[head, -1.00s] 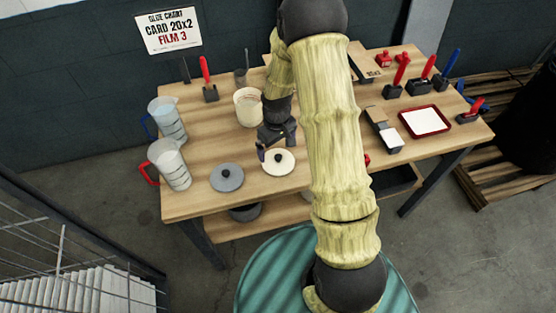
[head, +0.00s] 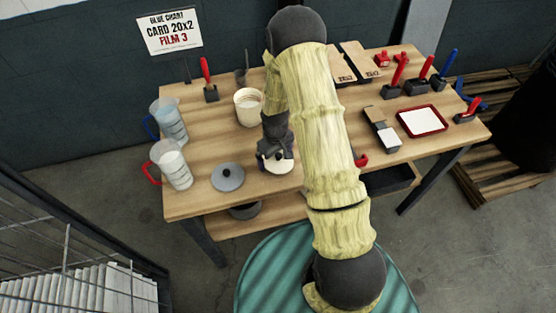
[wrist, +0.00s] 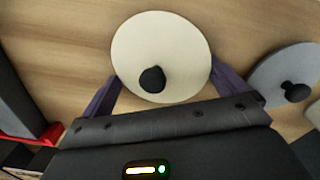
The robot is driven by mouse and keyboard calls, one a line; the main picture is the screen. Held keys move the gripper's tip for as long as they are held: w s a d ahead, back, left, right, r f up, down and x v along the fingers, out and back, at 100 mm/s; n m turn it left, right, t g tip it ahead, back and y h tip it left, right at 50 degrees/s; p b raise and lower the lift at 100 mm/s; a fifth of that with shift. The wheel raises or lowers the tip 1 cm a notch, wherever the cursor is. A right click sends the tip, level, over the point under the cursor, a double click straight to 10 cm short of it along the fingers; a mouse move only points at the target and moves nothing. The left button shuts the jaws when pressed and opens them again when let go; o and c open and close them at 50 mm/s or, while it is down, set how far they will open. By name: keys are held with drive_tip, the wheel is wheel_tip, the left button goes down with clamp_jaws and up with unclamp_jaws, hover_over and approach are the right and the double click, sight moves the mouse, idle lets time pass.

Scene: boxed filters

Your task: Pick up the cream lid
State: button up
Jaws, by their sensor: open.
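The cream lid (wrist: 175,45) is a round disc with a black knob (wrist: 152,79), lying flat on the wooden table. In the head view the cream lid (head: 279,166) is partly hidden under my gripper (head: 273,158). In the wrist view my gripper (wrist: 160,92) is open, its two purple fingers on either side of the lid's near part with the knob between them. The fingers appear apart from the knob; I cannot tell whether they touch the lid.
A grey lid (head: 228,177) with a black knob lies just left of the cream lid in the head view. A cream pot (head: 249,107) stands behind, and two measuring jugs, one red-handled (head: 174,165) and one blue-handled (head: 168,121), stand at the left. A red-rimmed tray (head: 422,121) is at the right.

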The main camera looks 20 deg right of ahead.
sight(275, 157)
drive_tip(key=shift+w+d, duration=0.1)
idle(0.3)
drive_tip(key=c, duration=0.6)
drive_tip(key=shift+o, duration=0.2)
drive_tip(key=shift+r, duration=0.1)
wheel_tip(275, 157, up, 9)
drive_tip(key=shift+w+f+b, duration=0.1)
drive_tip(key=shift+f+b, duration=0.05)
drive_tip(key=shift+b, duration=0.9)
drive_tip(key=shift+r, duration=0.65)
drive_tip(key=shift+f, duration=0.15)
